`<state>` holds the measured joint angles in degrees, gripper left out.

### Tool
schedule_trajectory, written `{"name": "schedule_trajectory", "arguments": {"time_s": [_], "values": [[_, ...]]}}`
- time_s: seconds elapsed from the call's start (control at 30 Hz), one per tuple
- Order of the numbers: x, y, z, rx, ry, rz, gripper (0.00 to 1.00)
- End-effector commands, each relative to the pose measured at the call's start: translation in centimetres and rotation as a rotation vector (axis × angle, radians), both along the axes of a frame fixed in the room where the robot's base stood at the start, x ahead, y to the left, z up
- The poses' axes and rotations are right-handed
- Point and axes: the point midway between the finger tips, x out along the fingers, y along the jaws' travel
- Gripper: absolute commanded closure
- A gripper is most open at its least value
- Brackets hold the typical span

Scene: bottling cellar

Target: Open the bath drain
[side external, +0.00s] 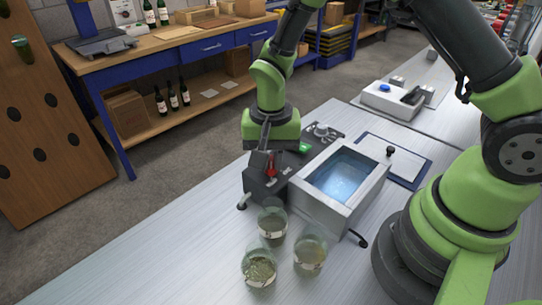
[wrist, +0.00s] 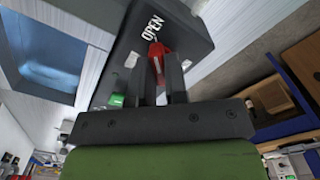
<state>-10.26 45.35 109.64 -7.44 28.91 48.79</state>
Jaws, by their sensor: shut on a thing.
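The bath (side external: 375,190) is a steel tank of blue-lit water on the bench; part of it also shows in the wrist view (wrist: 50,85). A dark grey control box (side external: 258,187) is joined to its left side. The red drain lever (side external: 271,170) is on this box, and in the wrist view the lever (wrist: 158,52) stands beside a white OPEN label (wrist: 152,27). My gripper (side external: 266,160) points down at the box and is shut on the red lever; its two fingers (wrist: 157,78) flank it in the wrist view. The lever's lower part is partly hidden by the fingers.
Three glass beakers (side external: 272,222) stand in front of the box and bath. The bench's front left is clear.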

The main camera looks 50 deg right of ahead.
Motion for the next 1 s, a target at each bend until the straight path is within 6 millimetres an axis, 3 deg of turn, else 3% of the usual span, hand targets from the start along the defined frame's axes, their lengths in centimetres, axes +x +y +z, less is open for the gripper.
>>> {"name": "schedule_trajectory", "arguments": {"time_s": [0.23,0.27,0.37,0.73,1.0], "values": [[-0.2,0.1,0.0,0.001,0.008,-0.008,1.00],[-0.2,0.1,0.0,0.001,0.008,-0.008,0.84],[-0.2,0.1,0.0,0.001,0.006,-0.006,0.61],[0.0,0.0,0.6,0.001,0.000,-0.003,0.61],[0.0,0.1,5.5,0.002,-0.005,-0.004,0.61]]}}
